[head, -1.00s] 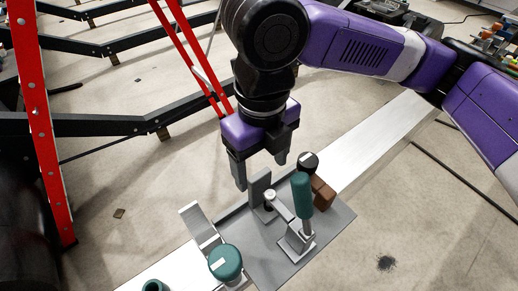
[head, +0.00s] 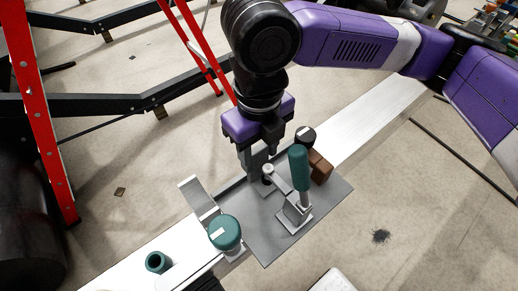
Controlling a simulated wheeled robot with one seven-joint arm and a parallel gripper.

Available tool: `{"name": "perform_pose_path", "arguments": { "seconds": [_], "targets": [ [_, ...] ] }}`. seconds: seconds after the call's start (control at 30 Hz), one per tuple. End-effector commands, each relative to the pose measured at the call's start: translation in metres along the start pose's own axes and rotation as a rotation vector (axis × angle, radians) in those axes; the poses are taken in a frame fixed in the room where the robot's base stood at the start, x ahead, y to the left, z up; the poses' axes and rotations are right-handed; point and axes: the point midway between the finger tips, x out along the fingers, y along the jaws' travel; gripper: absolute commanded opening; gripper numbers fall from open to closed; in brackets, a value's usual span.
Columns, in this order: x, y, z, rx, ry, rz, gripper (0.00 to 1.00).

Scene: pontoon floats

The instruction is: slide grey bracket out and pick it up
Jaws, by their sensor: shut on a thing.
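The grey bracket (head: 258,166) stands upright at the back edge of a flat grey plate (head: 262,245). My gripper (head: 260,160) has come down over its upper part and is shut on it, with the fingers at its sides. A toggle clamp with a teal handle (head: 299,167) stands on the plate just right of the bracket. The handle is upright. The clamp's arm reaches left to a round tip (head: 268,170) over the bracket's foot; I cannot tell whether they touch. The bracket's lower part is partly hidden by the clamp.
A teal-capped piece (head: 225,232) and a tilted grey strip (head: 199,200) are at the plate's left. A teal cup (head: 158,262) stands on the pale beam. A red ladder (head: 40,110) rises at left.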

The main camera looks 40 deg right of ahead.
Motion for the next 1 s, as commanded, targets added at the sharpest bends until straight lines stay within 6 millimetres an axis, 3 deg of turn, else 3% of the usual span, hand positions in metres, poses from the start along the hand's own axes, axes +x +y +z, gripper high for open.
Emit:
{"name": "perform_pose_path", "arguments": {
  "seconds": [1.0],
  "targets": [
    [-0.001,0.023,0.0,-0.001,0.0,0.001,0.0]
  ]
}}
